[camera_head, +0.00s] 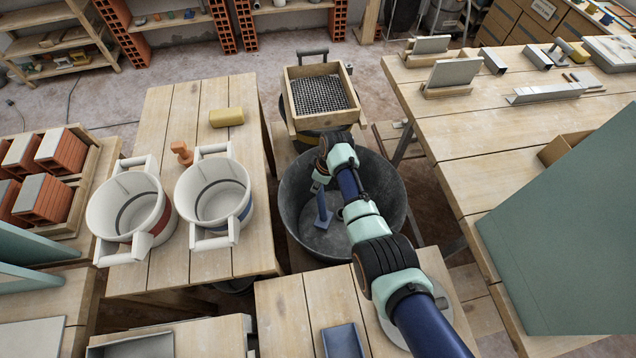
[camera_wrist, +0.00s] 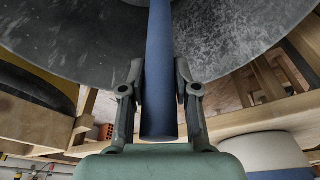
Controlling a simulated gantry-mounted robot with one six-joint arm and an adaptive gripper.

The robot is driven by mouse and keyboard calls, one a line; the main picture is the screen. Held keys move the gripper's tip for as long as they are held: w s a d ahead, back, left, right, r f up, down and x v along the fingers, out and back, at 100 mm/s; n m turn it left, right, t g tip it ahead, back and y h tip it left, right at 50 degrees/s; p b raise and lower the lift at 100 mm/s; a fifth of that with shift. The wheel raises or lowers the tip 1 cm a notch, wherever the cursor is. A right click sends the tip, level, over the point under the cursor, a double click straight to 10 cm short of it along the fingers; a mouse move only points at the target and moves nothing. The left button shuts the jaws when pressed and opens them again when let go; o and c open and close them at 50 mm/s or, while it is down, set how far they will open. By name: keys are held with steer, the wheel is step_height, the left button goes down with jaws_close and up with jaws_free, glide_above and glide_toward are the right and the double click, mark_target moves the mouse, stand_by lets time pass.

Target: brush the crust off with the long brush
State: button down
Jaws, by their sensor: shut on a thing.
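A large dark grey tub (camera_head: 385,190) stands on the floor between the benches. Its wall in the wrist view (camera_wrist: 235,40) has pale, mottled patches, which may be crust; the head view is too coarse to tell. My gripper (camera_head: 320,180) reaches into the tub's mouth. It is shut on the blue handle of the long brush (camera_head: 323,212), which hangs down inside the tub. In the wrist view the handle (camera_wrist: 159,70) runs between both fingers (camera_wrist: 160,88) toward the tub. The brush's working end is hidden there, so contact with the wall cannot be told.
Two white two-handled buckets (camera_head: 130,210) (camera_head: 215,195) stand on the left bench, with a yellow block (camera_head: 227,117) behind them. A mesh sieve (camera_head: 320,95) sits behind the tub. The right bench (camera_head: 450,140) holds several metal pieces. A blue tray (camera_head: 342,341) lies in front.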

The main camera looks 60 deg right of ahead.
steer(key=p+v, duration=0.2)
steer(key=v, duration=0.1)
steer(key=w+p+v, duration=0.1)
steer(key=p+v, duration=0.2)
steer(key=w+p+v, duration=0.1)
steer(key=p+v, duration=0.2)
steer(key=shift+a+r, duration=0.1)
steer(key=shift+r, duration=0.3)
steer(key=w+p+v, duration=0.2)
steer(key=p+v, duration=0.5)
steer(key=v, duration=0.1)
steer(key=w+r+p+v, duration=0.1)
steer(key=p+v, duration=0.7)
steer(key=shift+w+r+p, duration=0.2)
steer(key=shift+w+p, duration=0.1)
steer(key=shift+a, duration=0.1)
